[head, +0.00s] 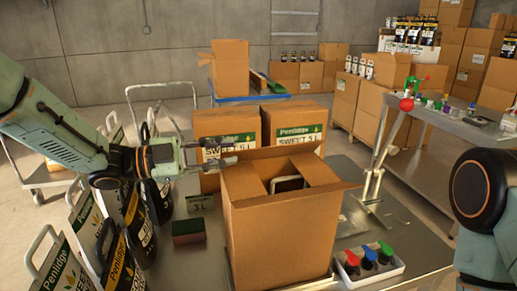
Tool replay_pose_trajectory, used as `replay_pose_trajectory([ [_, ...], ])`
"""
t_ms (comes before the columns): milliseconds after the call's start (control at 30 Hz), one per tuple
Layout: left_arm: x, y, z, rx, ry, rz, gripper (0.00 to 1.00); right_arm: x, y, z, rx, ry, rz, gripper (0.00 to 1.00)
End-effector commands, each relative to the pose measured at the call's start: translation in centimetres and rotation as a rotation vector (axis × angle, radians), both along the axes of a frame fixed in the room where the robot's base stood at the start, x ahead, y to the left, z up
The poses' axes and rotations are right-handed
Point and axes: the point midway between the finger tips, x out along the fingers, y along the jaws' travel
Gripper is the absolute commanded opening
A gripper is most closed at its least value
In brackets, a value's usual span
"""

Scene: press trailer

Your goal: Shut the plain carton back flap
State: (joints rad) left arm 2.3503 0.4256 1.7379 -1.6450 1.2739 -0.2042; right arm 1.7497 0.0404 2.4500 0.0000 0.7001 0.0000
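The plain carton (275,245) stands upright on the metal table in the middle of the head view, its top open. Its back flap (272,152) stands up along the far edge, seen nearly edge-on. Other flaps show around the opening, and a pale-framed dark item (288,184) is partly visible inside. My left gripper (236,151) is open, its two fingers apart and pointing right, by the carton's back left corner. I see nothing between the fingers; whether they touch the flap I cannot tell. My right gripper is out of view; only part of that arm shows at right.
Two printed cartons (228,125) (293,121) stand close behind the plain carton. Tall printed bags (120,265) crowd the left side. A green and brown block (188,231) lies left of the carton. A white tray of colored-topped bottles (368,264) sits at right.

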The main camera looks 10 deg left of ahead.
Motion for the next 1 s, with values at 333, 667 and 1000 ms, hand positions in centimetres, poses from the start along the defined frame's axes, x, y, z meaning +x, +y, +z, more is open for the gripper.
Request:
replay_pose_trajectory([
  [333,0.0,-0.8,-0.5,-0.008,0.038,0.005,0.25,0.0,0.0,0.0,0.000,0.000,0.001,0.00],
  [667,1.7,-5.0,-0.4,-0.007,0.035,0.004,0.25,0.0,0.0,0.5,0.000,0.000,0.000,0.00],
  [1000,2.8,-6.7,-0.4,-0.011,0.034,0.005,0.25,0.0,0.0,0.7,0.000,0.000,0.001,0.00],
])
